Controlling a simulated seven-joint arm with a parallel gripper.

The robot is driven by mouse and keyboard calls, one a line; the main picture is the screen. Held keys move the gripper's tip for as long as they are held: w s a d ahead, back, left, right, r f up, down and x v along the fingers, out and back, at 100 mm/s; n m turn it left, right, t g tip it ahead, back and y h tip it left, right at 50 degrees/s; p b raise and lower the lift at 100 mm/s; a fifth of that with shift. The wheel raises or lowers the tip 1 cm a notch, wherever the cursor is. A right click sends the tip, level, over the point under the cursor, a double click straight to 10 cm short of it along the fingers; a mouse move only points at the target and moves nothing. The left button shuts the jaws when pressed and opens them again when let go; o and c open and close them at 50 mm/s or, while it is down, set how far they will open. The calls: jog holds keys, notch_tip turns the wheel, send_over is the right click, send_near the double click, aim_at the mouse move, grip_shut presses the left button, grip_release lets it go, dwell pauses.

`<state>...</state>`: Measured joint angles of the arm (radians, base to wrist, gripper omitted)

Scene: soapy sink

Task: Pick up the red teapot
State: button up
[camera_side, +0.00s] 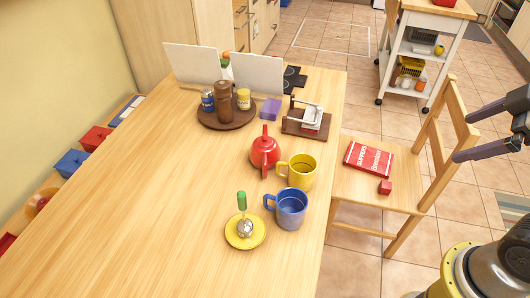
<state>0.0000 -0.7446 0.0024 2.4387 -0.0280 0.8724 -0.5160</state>
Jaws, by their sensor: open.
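The red teapot (265,152) stands upright on the wooden table, right of the table's middle. Its lid knob points up, and a spout or handle shows toward the front. A yellow mug (300,172) stands close beside it at the lower right. My gripper (462,138) is at the right edge of the view, above the chair side and well away from the teapot. Its two dark fingers are spread apart with nothing between them.
A blue mug (291,208) and a yellow saucer (233,238) holding a green-handled tool stand in front. Behind are a brown round tray (212,122), a purple block (271,110) and a napkin holder (312,117). A chair (350,192) stands at the right. The table's left side is clear.

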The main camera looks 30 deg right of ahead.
jog(key=w+r+n, duration=0.5)
jog(key=w+n, duration=0.2)
jog(key=n, duration=0.1)
jog(key=n+g, duration=0.2)
jog(key=n, duration=1.9)
send_over(265, 136)
jog(key=s, duration=0.4)
notch_tip(265, 136, down, 20)
jog(key=x, duration=0.6)
jog(key=shift+a+f, duration=0.2)
jog(key=shift+a, duration=0.05)
jog(key=shift+s+x, duration=0.15)
jog(key=shift+x, duration=1.3)
jog(key=shift+s+x, duration=0.1)
jog(key=shift+x, duration=1.35)
jog(key=shift+d+f, duration=0.1)
jog(key=shift+d, duration=0.05)
